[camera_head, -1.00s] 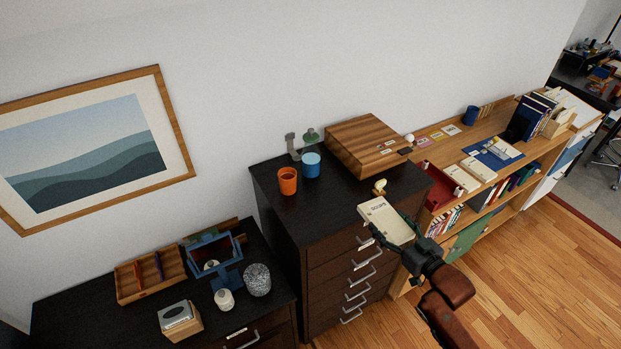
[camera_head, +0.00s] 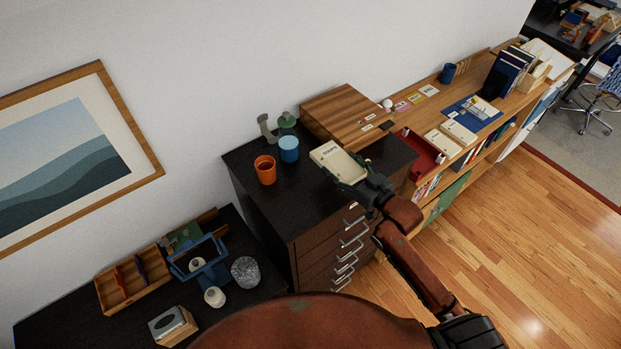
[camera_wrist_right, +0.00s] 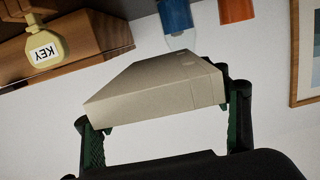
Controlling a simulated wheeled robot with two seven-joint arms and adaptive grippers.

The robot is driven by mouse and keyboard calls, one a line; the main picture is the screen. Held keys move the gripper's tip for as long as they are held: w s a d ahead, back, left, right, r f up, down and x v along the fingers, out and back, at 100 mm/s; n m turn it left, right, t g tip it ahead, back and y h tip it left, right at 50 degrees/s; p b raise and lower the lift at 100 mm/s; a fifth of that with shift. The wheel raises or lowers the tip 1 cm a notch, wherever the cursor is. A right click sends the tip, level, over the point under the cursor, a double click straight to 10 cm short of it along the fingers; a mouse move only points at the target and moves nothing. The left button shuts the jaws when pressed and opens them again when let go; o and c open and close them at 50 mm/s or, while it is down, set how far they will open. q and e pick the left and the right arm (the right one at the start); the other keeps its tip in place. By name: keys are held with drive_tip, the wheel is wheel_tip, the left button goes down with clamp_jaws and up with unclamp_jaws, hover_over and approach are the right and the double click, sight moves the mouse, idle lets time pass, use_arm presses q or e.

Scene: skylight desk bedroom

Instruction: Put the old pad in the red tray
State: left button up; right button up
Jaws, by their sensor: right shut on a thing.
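A cream pad with dark lettering (camera_head: 336,160) is held by my right gripper (camera_head: 352,181) and shows above the dark drawer cabinet. In the right wrist view the pad (camera_wrist_right: 160,88) sits between the two green-lined fingers of the gripper (camera_wrist_right: 165,118), tilted. The lettering is too small to read. My left gripper is out of view.
A wooden box (camera_head: 346,112), blue cup (camera_head: 289,149) and orange cup (camera_head: 265,170) stand on the cabinet (camera_head: 310,213). A yellow KEY tag (camera_wrist_right: 44,50) shows by the box. A blue mat (camera_head: 474,113) lies farther along the shelf. Floor in front is clear.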

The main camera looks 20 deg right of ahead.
sight(315, 188)
drive_tip(key=a, duration=0.1)
drive_tip(key=w+a+f, duration=0.1)
drive_tip(key=a+f, duration=0.1)
drive_tip(key=shift+w+a+f+p, duration=0.1)
drive_tip(key=shift+w+a+p, duration=0.25)
drive_tip(key=shift+p, duration=0.05)
drive_tip(key=a+f, duration=0.2)
drive_tip(key=f, duration=0.1)
drive_tip(key=shift+w+a+f+p, duration=0.25)
drive_tip(key=shift+w+a+p, duration=0.05)
drive_tip(key=shift+w, duration=0.1)
drive_tip(key=shift+w+a+f, duration=0.1)
drive_tip(key=shift+a+f, duration=0.1)
drive_tip(key=shift+f, duration=0.05)
drive_tip(key=shift+w+a+f, duration=0.1)
drive_tip(key=shift+a+f, duration=0.1)
drive_tip(key=shift+f, duration=0.05)
drive_tip(key=shift+a+f+p, duration=0.2)
drive_tip(key=shift+f+p, duration=0.3)
drive_tip(key=shift+f, duration=1.05)
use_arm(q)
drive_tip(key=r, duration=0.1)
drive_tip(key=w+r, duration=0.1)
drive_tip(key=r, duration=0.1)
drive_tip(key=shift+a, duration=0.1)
use_arm(e)
drive_tip(key=shift+f, duration=0.3)
